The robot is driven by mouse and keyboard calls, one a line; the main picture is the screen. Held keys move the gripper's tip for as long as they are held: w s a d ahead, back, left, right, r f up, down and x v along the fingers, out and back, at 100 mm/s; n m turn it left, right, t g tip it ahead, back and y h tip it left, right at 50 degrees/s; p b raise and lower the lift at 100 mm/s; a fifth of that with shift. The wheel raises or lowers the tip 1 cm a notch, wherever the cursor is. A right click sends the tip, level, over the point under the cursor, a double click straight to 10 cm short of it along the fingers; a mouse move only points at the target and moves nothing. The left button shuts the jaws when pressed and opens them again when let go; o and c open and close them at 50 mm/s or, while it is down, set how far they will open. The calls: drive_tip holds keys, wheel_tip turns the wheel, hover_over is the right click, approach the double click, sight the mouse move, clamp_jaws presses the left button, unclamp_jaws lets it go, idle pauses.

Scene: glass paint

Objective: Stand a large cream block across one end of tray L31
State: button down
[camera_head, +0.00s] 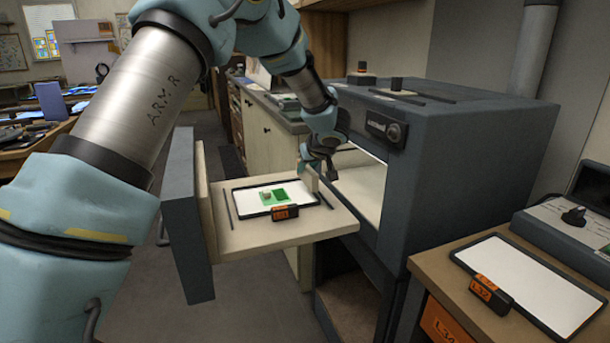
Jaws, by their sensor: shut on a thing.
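A white tray with a dark rim (237,197) lies on the pulled-out kiln shelf. Its orange front tag (284,212) is too small to read surely; I take it for tray L31. A green piece with a small brown block (267,195) on it lies in the tray. My gripper (316,177) is over the tray's right end, shut on a cream block (309,181). The block stands upright at that end, partly hidden by my gripper. I cannot tell whether it touches the tray.
The grey kiln (470,150) stands open just right of the shelf, close to my gripper. Its thick door (181,215) is at the shelf's left. Another white tray (535,285), tagged L32, lies on the right bench. Dark bars flank the shelf tray.

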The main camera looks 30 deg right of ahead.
sight(306, 176)
drive_tip(key=shift+w+f, duration=0.3)
drive_tip(key=shift+f, duration=0.6)
drive_tip(key=shift+w+f, duration=0.3)
drive_tip(key=shift+f, duration=0.55)
drive_tip(key=shift+f, duration=0.1)
drive_tip(key=c, duration=0.7)
unclamp_jaws()
drive_tip(key=shift+s+r, duration=0.25)
drive_tip(key=shift+r, duration=0.1)
drive_tip(key=v, duration=1.1)
drive_tip(key=shift+s+r, duration=0.15)
